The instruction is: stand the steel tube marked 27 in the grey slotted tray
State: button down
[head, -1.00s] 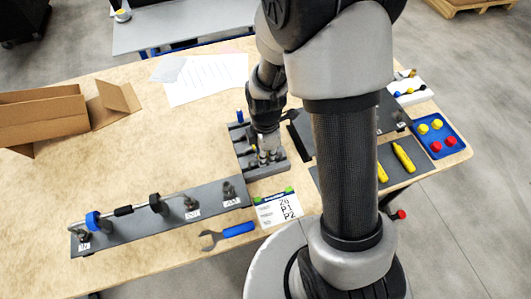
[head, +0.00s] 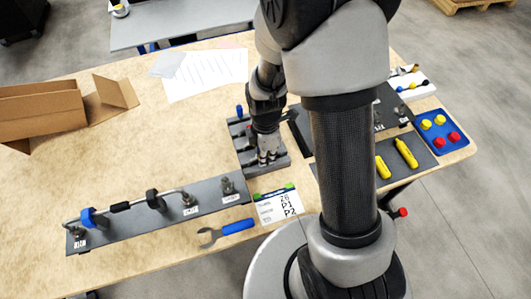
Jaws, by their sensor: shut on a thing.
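The grey slotted tray (head: 262,171) lies on the wooden table near the middle of the head view. My gripper (head: 268,158) points down over its near end. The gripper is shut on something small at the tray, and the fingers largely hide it. I take it to be a steel tube, but no mark 27 can be read. I cannot tell whether its lower end is in a slot. A blue-topped piece (head: 240,111) stands at the tray's far end.
A dark rail (head: 150,221) with fittings and a bent tube (head: 120,207) lies at the front left. A blue-handled wrench (head: 228,230) and a label card (head: 277,206) lie near the front edge. A blue tray (head: 440,133) with red and yellow caps is at right.

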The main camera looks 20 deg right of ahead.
jog(key=c, duration=1.5)
grip_release()
jog(key=shift+r, duration=0.1)
notch_tip(320, 180, up, 12)
jog(key=shift+f, duration=0.1)
jog(key=s+r+m+t, duration=0.1)
jog(key=s+r+m, duration=0.4)
jog(key=m, duration=0.1)
jog(key=s+r+m+t, duration=0.2)
jog(key=s+r+m, duration=0.3)
jog(key=m, duration=0.1)
jog(key=s+r+m+t, duration=0.1)
jog(key=s+r+m, duration=0.4)
jog(key=m, duration=0.1)
jog(key=shift+t, duration=0.3)
